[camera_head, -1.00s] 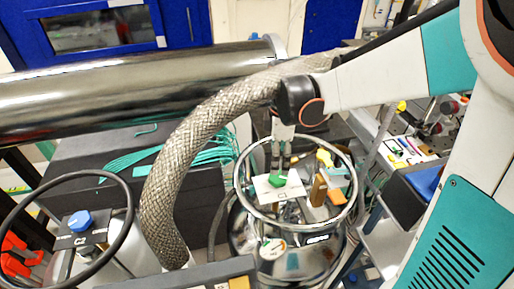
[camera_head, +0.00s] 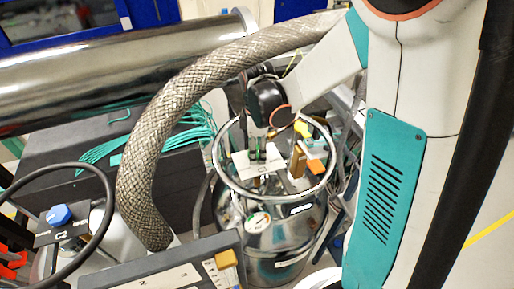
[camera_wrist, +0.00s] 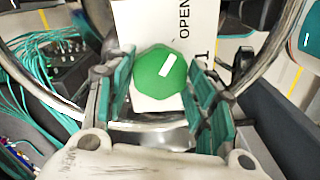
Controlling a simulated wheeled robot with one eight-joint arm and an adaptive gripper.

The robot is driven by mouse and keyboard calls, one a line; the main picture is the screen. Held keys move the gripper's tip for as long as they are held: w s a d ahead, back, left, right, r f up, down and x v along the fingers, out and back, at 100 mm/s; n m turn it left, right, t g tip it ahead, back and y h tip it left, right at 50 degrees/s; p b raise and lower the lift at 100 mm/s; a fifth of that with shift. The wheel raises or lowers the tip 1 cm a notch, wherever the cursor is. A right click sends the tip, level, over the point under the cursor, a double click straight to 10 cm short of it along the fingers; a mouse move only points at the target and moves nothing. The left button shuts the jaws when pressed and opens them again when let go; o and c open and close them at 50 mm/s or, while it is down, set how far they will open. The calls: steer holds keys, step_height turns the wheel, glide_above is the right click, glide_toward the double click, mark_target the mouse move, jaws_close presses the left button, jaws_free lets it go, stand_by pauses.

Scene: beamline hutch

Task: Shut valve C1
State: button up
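Valve C1 is a green knob (camera_wrist: 160,73) with a white bar mark on a white plate (camera_wrist: 150,18), where "OPEN" and a "1" can be read. In the wrist view the bar is slanted relative to the plate. My gripper (camera_wrist: 160,95) has its teal-padded fingers on both sides of the knob, with gaps visible, so it looks open around it. In the head view my gripper (camera_head: 258,146) points down at the plate (camera_head: 240,163) inside the ring of a steel vessel (camera_head: 285,240); the fingers mostly hide the knob.
A metal ring (camera_head: 220,180) circles the plate. Beside the knob stand a brown block (camera_head: 298,160), an orange handle (camera_head: 315,166) and a yellow part (camera_head: 302,129). A braided hose (camera_head: 140,170) arches at left. Valve C2 has a blue knob (camera_head: 60,215) under a black ring.

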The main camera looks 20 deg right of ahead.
steer(key=shift+c, duration=1.2)
